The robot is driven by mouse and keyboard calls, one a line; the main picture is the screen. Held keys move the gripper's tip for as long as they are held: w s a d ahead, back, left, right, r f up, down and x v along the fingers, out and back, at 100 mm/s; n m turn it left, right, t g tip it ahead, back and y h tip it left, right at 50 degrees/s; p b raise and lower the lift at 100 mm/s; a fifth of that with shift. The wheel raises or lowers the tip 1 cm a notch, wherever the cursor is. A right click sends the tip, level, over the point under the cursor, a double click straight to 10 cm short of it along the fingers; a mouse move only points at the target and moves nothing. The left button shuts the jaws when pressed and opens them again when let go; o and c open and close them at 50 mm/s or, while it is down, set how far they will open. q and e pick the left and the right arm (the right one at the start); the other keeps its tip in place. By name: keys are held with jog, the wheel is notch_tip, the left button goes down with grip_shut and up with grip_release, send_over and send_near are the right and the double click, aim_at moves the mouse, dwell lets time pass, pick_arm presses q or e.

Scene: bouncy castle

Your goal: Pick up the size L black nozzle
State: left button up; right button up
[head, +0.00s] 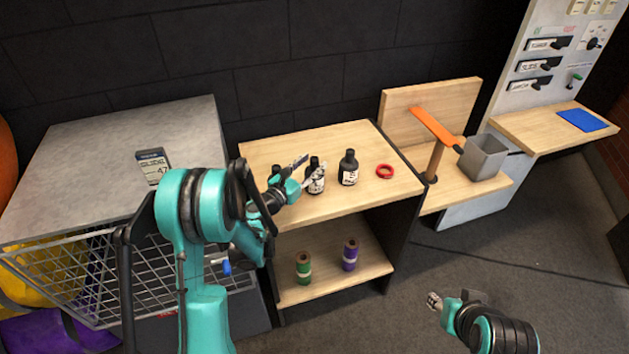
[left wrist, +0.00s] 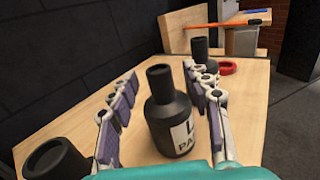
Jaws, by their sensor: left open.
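Three black bottle-shaped nozzles stand on the wooden shelf top. The middle one (head: 317,186) has a white label; in the left wrist view (left wrist: 163,110) the label shows a partly hidden letter that looks like L. Another nozzle (head: 348,168) stands to its right, and it shows farther back in the left wrist view (left wrist: 200,48). A third (head: 275,170) is partly hidden by my arm; it shows at the lower left of the wrist view (left wrist: 55,160). My left gripper (head: 306,168) is open, its fingers on either side of the middle nozzle. My right gripper (head: 434,301) is low, away from the shelf.
A red ring (head: 385,171) lies right of the nozzles. Green (head: 303,268) and purple (head: 350,255) spools stand on the lower shelf. A wooden stand with an orange bar (head: 436,127) and a grey bin (head: 483,157) is to the right. A wire basket is at left.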

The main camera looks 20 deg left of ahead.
pick_arm(q)
jog(key=shift+x, duration=0.9)
grip_shut()
jog(key=shift+r, duration=0.1)
